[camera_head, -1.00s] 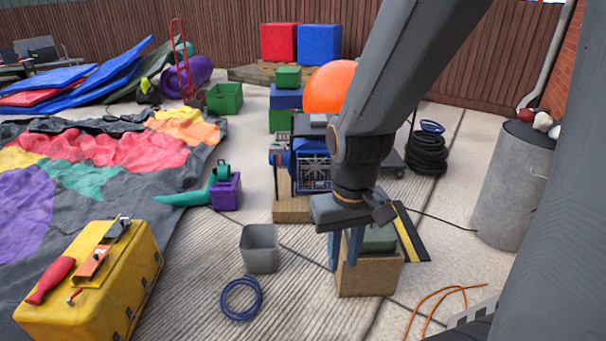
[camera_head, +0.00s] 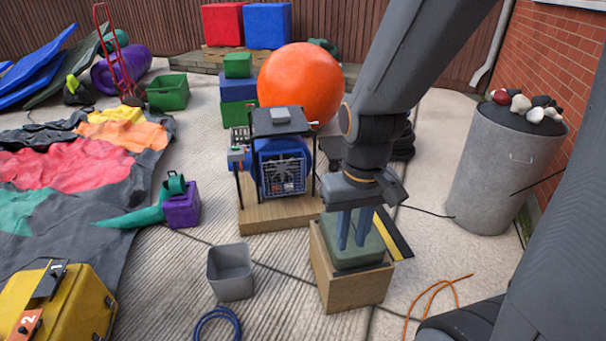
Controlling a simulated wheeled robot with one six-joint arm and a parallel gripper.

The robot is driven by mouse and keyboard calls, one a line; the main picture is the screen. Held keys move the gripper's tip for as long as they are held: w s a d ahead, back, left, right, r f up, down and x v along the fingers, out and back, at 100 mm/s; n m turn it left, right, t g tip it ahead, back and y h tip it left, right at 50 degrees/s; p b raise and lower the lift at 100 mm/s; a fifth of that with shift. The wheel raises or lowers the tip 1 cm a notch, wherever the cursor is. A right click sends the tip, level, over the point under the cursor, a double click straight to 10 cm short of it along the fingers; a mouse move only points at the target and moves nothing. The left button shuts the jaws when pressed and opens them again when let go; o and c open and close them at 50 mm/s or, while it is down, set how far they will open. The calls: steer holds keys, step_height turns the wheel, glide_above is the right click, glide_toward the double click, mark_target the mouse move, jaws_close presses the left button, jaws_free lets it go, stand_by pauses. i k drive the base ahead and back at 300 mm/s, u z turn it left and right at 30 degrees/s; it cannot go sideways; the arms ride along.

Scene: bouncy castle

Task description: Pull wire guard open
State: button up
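The wire guard (camera_head: 284,176) is a pale grille over the front of a blue blower (camera_head: 262,160). The blower stands in a black frame on a wooden base. The guard appears closed flat against the blower. My gripper (camera_head: 353,245) is to the right of the guard and nearer to me, apart from it. It points down with its two blue fingers spread and nothing seen between them. The fingertips show in front of a green block on a wooden box; whether they touch it cannot be told.
The green block (camera_head: 352,255) sits on the wooden box (camera_head: 350,287). A grey bin (camera_head: 231,275) stands in front of the blower, with a cable on the paving. An orange ball (camera_head: 300,85) is behind. A grey drum (camera_head: 500,170) stands at the right.

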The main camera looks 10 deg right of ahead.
mark_target(285, 181)
steer(key=z, duration=0.05)
steer(key=k, duration=0.5)
steer(key=u, duration=0.45)
steer(key=i, duration=1.45)
steer(key=z, duration=0.4)
